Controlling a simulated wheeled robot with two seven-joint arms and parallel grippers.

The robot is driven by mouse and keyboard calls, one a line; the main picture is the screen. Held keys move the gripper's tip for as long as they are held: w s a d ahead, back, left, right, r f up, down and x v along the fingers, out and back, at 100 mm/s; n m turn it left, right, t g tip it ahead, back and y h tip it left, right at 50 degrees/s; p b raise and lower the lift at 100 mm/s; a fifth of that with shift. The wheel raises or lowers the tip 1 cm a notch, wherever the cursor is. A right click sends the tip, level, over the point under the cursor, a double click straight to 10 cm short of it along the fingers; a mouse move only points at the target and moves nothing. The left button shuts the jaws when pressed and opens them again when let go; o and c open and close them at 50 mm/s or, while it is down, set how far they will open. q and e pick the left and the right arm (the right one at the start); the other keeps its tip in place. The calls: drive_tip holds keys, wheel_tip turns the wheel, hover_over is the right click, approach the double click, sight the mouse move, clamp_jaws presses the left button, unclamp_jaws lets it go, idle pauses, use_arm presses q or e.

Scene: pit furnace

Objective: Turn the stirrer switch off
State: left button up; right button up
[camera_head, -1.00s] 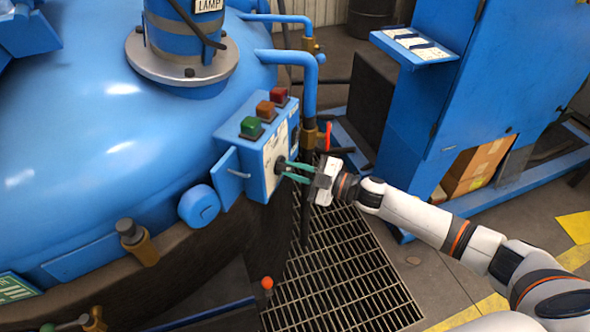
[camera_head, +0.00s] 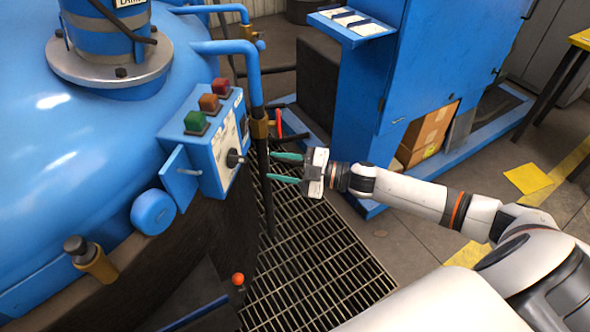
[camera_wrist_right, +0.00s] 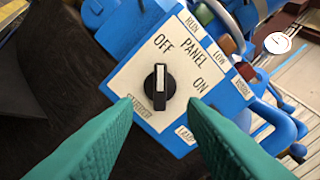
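The stirrer switch is a black rotary knob (camera_head: 234,159) on the side face of a blue control box (camera_head: 206,157). In the right wrist view the knob (camera_wrist_right: 159,90) has a white mark pointing up in the picture, towards the word OFF. The word ON lies to its right, and a label reading STIRRER sits at its lower left. My right gripper (camera_head: 272,167) has green fingers. It is open and empty, facing the knob with a clear gap between. My left gripper is not in view.
Green, orange and red buttons (camera_head: 209,103) sit on top of the box. A blue pipe (camera_head: 250,72) and a red-handled valve (camera_head: 277,123) stand just behind. The big blue vessel (camera_head: 60,150) fills the left. Floor grating (camera_head: 310,250) lies below my right gripper.

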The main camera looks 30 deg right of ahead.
drive_tip(key=shift+v, duration=2)
